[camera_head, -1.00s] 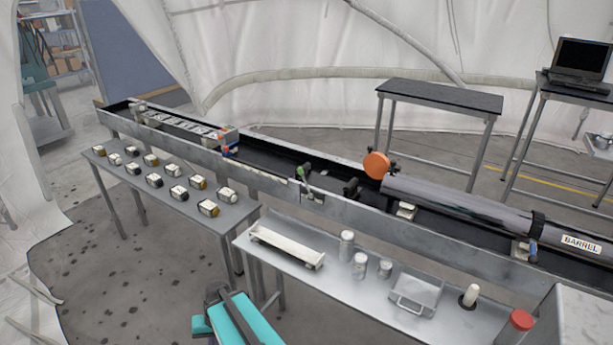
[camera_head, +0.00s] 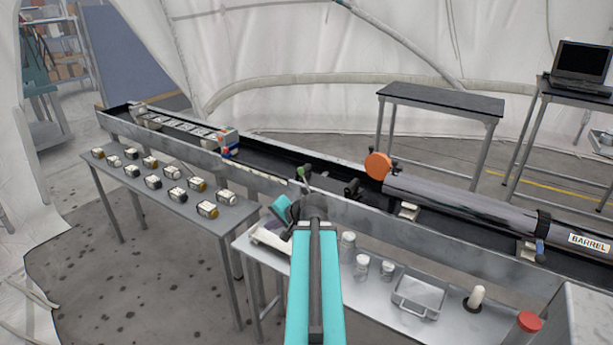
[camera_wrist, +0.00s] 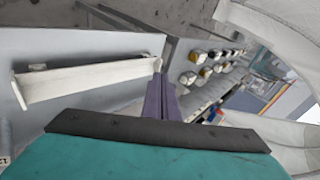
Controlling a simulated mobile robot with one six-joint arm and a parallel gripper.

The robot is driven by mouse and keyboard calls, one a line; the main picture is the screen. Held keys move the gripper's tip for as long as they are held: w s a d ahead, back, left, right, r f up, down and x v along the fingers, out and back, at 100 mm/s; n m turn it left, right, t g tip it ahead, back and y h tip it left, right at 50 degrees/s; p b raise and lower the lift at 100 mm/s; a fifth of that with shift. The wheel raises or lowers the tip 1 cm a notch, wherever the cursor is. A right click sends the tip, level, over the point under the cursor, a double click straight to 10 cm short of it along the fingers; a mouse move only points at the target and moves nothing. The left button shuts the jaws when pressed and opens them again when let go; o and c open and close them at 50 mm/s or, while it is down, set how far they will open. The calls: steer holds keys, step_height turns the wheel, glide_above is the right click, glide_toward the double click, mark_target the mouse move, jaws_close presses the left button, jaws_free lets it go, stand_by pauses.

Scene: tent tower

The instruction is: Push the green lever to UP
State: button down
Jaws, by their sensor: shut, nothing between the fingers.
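The green lever (camera_head: 301,173) shows as a small green tip on a dark stem at the near wall of the long trough in the head view. It stands roughly upright, tilted slightly left. My teal arm reaches up from the bottom and ends just below and in front of the lever. My gripper's fingers (camera_wrist: 160,90) are together and empty in the wrist view.
The trough (camera_head: 440,238) runs across the scene, with the grey barrel (camera_head: 460,200) and an orange disc (camera_head: 378,166) at right. The left table (camera_head: 135,195) holds several small canisters. The front table (camera_head: 390,322) holds jars, a metal tray and a white cradle (camera_wrist: 85,80).

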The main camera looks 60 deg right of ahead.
mark_target(302, 172)
steer(key=s+d+r+m+t+h, duration=0.1)
steer(key=s+d+r+m+h, duration=0.1)
steer(key=s+d+r, duration=0.4)
steer(key=s+d+r+m+t+h+b, duration=0.1)
steer(key=s+d+r+m+h, duration=0.1)
steer(key=s+d+r, duration=0.4)
step_height(302, 172, up, 4)
steer(key=shift+s+d+r+h, duration=0.2)
steer(key=shift+d+r+h, duration=0.1)
steer(key=shift+h, duration=0.1)
steer(key=shift+w+d+f+p, duration=0.1)
steer(key=shift+w+d+p, duration=0.3)
steer(key=shift+p, duration=1.3)
steer(key=p, duration=0.2)
steer(key=w+p, duration=0.1)
steer(key=p, duration=0.2)
steer(key=shift+w+d+f+p, duration=0.1)
steer(key=shift+d+f+p, duration=0.05)
steer(key=shift+f+p, duration=0.2)
steer(key=p+x, duration=0.4)
steer(key=x, duration=0.7)
steer(key=shift+w+d+f, duration=0.15)
steer(key=shift+f, duration=0.05)
steer(key=shift+w, duration=0.1)
steer(key=shift+w+f+b, duration=0.1)
steer(key=shift+f+b, duration=0.1)
steer(key=shift+b, duration=0.15)
